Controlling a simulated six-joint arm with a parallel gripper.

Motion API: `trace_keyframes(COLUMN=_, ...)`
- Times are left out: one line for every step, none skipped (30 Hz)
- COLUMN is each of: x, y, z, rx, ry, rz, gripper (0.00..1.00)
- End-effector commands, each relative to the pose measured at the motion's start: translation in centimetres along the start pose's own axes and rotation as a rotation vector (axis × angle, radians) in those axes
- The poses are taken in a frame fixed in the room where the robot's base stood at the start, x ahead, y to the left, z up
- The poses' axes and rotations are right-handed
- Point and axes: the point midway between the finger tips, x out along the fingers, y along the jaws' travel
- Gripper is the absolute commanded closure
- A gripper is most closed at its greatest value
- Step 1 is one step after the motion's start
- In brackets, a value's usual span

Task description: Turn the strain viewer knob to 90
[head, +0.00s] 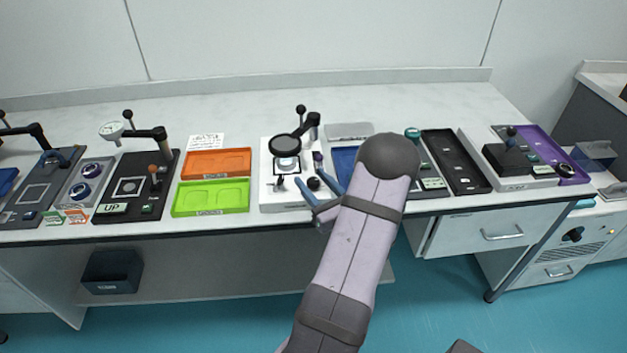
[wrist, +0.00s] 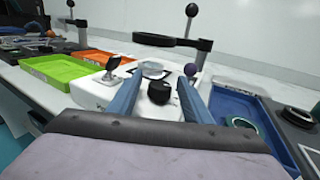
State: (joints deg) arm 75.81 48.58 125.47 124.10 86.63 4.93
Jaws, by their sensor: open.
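The strain viewer (head: 268,203) is a white-based device with a dark round plate on an arm, right of the trays; the wrist view shows its plate and arm (wrist: 165,40). Its black round knob (head: 313,184) is near the base's front right and shows in the wrist view (wrist: 159,92) between my fingers. My gripper (head: 315,177) is open and empty, its two blue fingers on either side of the knob as seen in both views. In the wrist view the fingers (wrist: 160,79) show gaps to the knob. The knob's reading is too small to tell.
A small black lever (wrist: 112,68) stands left of the knob and a purple-topped post (wrist: 190,70) right of it. Green (head: 211,198) and orange (head: 217,163) trays lie left. A blue tray (wrist: 232,104) lies close right. Space above the knob is partly under the viewer's arm.

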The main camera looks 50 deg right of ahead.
Motion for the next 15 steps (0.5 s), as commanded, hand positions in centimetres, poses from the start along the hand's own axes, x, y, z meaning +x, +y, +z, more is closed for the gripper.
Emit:
trace_keyframes(x=0.05, y=0.01, z=-0.01, rx=0.000, ry=0.000, rz=0.000, gripper=0.55)
trace_keyframes(x=0.06, y=0.00, z=-0.02, rx=0.000, ry=0.000, rz=0.000, gripper=0.55)
trace_keyframes(x=0.05, y=0.00, z=-0.02, rx=0.000, ry=0.000, rz=0.000, gripper=0.55)
trace_keyframes(x=0.05, y=-0.01, z=-0.02, rx=0.000, ry=0.000, rz=0.000, gripper=0.55)
trace_keyframes(x=0.04, y=-0.01, z=-0.02, rx=0.000, ry=0.000, rz=0.000, gripper=0.55)
trace_keyframes(x=0.04, y=-0.01, z=-0.01, rx=0.000, ry=0.000, rz=0.000, gripper=0.55)
trace_keyframes(x=0.04, y=-0.01, z=-0.01, rx=0.000, ry=0.000, rz=0.000, gripper=0.60)
trace_keyframes(x=0.04, y=-0.01, z=-0.01, rx=0.000, ry=0.000, rz=0.000, gripper=0.67)
trace_keyframes(x=0.04, y=-0.01, z=-0.01, rx=0.000, ry=0.000, rz=0.000, gripper=0.77)
trace_keyframes(x=0.03, y=-0.01, z=0.00, rx=0.000, ry=0.000, rz=0.000, gripper=0.84)
trace_keyframes(x=0.03, y=-0.01, z=0.00, rx=0.000, ry=0.000, rz=0.000, gripper=0.91)
trace_keyframes(x=0.03, y=0.00, z=0.00, rx=0.000, ry=0.000, rz=0.000, gripper=0.97)
trace_keyframes(x=0.03, y=0.00, z=0.00, rx=0.000, ry=0.000, rz=0.000, gripper=0.97)
trace_keyframes(x=0.03, y=0.00, z=0.00, rx=0.000, ry=0.000, rz=0.000, gripper=0.96)
trace_keyframes(x=0.03, y=0.01, z=0.00, rx=0.000, ry=0.000, rz=-0.001, gripper=0.96)
